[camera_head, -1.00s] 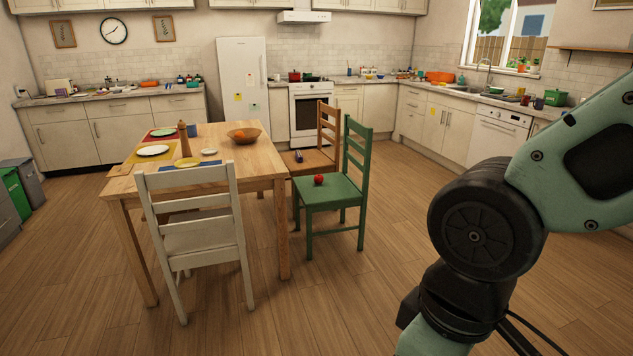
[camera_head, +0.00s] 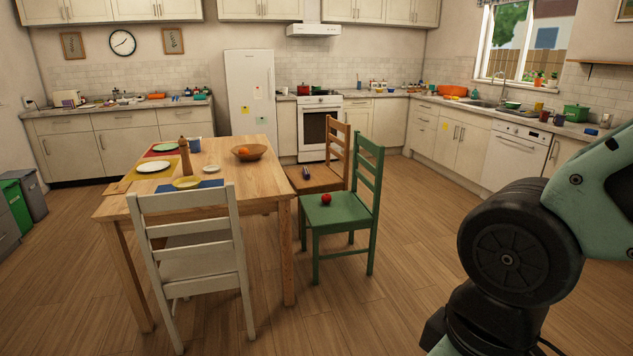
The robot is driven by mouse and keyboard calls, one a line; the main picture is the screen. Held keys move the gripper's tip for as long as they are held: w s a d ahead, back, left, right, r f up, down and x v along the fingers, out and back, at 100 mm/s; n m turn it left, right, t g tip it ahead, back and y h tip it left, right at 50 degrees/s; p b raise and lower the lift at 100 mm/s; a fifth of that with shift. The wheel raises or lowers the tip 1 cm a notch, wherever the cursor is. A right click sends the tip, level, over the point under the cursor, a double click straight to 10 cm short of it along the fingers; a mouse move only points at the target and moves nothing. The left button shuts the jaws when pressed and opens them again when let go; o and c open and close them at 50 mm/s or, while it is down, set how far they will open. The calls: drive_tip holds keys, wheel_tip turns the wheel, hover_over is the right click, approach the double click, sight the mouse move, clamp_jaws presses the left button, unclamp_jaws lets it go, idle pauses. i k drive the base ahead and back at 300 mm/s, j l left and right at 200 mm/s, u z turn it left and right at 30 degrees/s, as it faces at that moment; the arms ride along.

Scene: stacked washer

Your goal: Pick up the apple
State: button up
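A small red apple (camera_head: 326,198) sits on the seat of the green wooden chair (camera_head: 343,212), at the right side of the dining table. Nothing touches the apple except the seat. My arm fills the right edge of the view, with a dark joint and pale green links. My gripper is outside the picture, so its state does not show. The apple is well apart from the visible part of my arm.
The wooden table (camera_head: 240,182) holds plates, a pepper mill and a fruit bowl (camera_head: 249,153). A white chair (camera_head: 194,242) stands in front of it. A brown chair (camera_head: 321,180) with a dark object stands behind the green one. The floor (camera_head: 400,235) right of the green chair is clear.

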sight(326, 199)
drive_tip(key=i+z, duration=0.1)
drive_tip(key=i, duration=1.9)
drive_tip(key=i+l+u, duration=0.1)
drive_tip(key=i+u, duration=0.2)
drive_tip(key=i, duration=0.25)
drive_tip(key=i+l+u, duration=0.25)
drive_tip(key=i, duration=0.35)
drive_tip(key=i+l+u, duration=0.3)
drive_tip(key=i, duration=0.25)
drive_tip(key=i+l+u, duration=0.25)
drive_tip(key=i+l, duration=0.2)
